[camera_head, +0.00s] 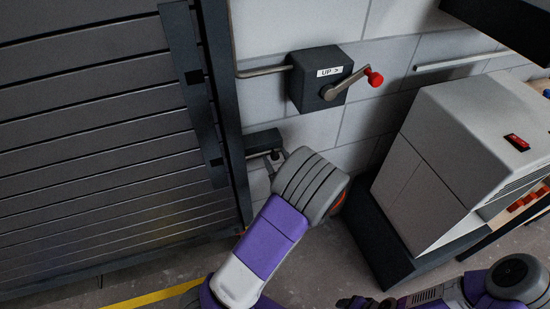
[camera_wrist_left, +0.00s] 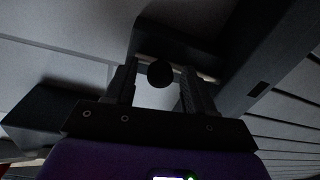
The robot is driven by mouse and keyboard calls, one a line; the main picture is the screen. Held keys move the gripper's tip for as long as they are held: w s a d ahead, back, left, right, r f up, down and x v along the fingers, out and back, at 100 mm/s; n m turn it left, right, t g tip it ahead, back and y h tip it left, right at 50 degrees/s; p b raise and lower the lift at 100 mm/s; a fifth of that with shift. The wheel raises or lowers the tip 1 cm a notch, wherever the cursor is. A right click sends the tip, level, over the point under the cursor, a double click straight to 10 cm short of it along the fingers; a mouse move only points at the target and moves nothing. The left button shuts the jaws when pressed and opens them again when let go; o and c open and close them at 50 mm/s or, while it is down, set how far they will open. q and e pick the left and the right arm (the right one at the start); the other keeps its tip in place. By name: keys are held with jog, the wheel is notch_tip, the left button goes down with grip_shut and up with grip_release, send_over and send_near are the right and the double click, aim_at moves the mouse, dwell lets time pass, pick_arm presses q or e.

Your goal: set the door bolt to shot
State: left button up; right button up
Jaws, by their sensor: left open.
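The door bolt (camera_head: 262,140) is a dark block on the pale wall beside the frame of the slatted door (camera_head: 95,150). In the left wrist view its dark housing (camera_wrist_left: 175,45) runs across the top, and a round dark knob (camera_wrist_left: 160,74) shows in front of it. My left gripper (camera_head: 274,164) is at the bolt, just below the block. In the left wrist view the fingers (camera_wrist_left: 158,88) are open, one on each side of the knob; I cannot tell whether they touch it. The bolt's bar is mostly hidden. My right gripper (camera_head: 368,302) is partly cut off at the bottom edge.
A dark crank box (camera_head: 320,78) marked "UP" with a red-knobbed handle (camera_head: 374,77) is on the wall above my left gripper. A pale grey cabinet (camera_head: 460,150) on a dark base stands to the right. A yellow line (camera_head: 150,298) marks the floor.

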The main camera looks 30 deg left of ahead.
pick_arm(q)
jog(key=shift+w+a, duration=0.4)
jog(key=shift+a, duration=0.2)
grip_shut()
